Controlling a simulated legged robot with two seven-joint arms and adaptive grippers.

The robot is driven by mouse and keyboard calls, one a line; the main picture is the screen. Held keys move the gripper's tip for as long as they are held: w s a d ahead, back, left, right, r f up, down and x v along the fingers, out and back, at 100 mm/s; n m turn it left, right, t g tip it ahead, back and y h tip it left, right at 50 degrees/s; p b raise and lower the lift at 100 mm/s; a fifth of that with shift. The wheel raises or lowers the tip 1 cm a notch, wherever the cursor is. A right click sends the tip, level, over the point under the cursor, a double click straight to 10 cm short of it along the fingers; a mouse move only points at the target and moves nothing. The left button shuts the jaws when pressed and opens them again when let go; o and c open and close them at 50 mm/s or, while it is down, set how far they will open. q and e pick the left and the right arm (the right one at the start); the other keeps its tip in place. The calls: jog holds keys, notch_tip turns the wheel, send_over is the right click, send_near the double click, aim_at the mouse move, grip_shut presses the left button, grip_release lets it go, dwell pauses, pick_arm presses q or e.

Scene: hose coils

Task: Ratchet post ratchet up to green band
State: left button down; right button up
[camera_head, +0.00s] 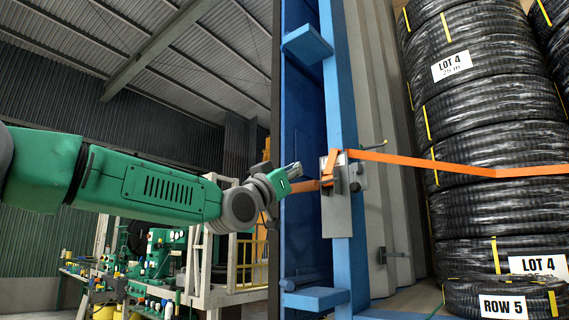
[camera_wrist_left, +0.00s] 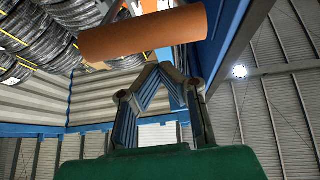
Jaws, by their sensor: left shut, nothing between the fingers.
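The ratchet (camera_head: 333,175) is mounted on a grey plate (camera_head: 338,215) fixed to the blue post (camera_head: 342,100). An orange strap (camera_head: 440,165) runs from it to the right across the stacked hose coils. An orange piece (camera_head: 308,186) sticks out left of the ratchet. In the left wrist view an orange cylinder (camera_wrist_left: 143,33) lies just beyond my fingertips. My left gripper (camera_head: 297,170) is left of the ratchet, apparently apart from it. Its fingers meet in the left wrist view (camera_wrist_left: 160,68), shut and empty. I cannot make out a green band. My right gripper is not in view.
Black hose coils (camera_head: 480,145) are stacked on the right. A blue ledge (camera_head: 307,43) juts from the post above, another (camera_head: 315,298) below. Workbenches with green machines (camera_head: 165,250) stand at the lower left.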

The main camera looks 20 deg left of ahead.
pick_arm(q)
jog(key=shift+w+d+f, duration=0.1)
jog(key=shift+d+f, duration=0.05)
jog(key=shift+f, duration=0.4)
jog(key=shift+w+d+f, duration=0.1)
jog(key=shift+f, duration=0.4)
jog(key=shift+a+f, duration=0.1)
